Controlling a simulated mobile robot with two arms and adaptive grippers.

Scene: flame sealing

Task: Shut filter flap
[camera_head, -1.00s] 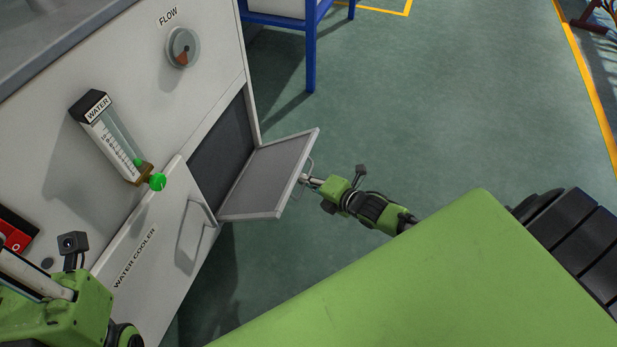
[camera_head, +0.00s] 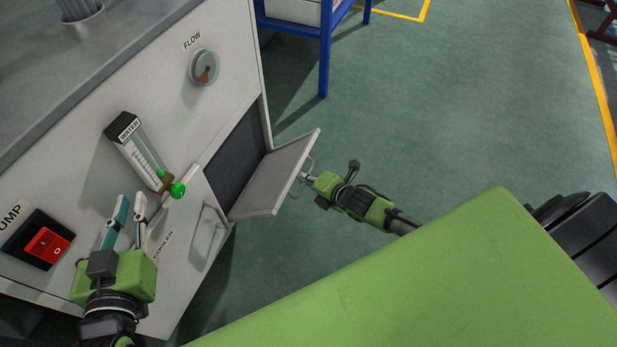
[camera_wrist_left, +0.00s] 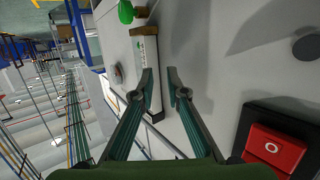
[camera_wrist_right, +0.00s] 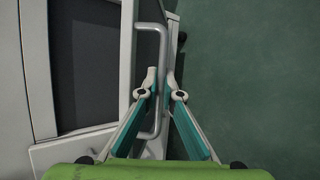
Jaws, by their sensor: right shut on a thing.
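The filter flap (camera_head: 275,182), a grey framed panel, stands partly open at the dark filter opening (camera_head: 238,150) in the white cabinet's side. It also shows in the right wrist view (camera_wrist_right: 88,60). My right gripper (camera_head: 304,178) is shut on the flap's bar handle (camera_head: 308,164) from the outer side. In the right wrist view, the handle (camera_wrist_right: 163,60) runs between the fingers (camera_wrist_right: 163,88). My left gripper (camera_head: 131,203) is open and empty in front of the cabinet, below the water gauge. In the left wrist view its fingertips (camera_wrist_left: 160,78) stand apart.
The water gauge (camera_head: 140,155) with its green knob (camera_head: 178,190) stands out from the cabinet above my left gripper. A red pump switch (camera_head: 46,243) is left of it. Green floor (camera_head: 470,100) is clear on the right.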

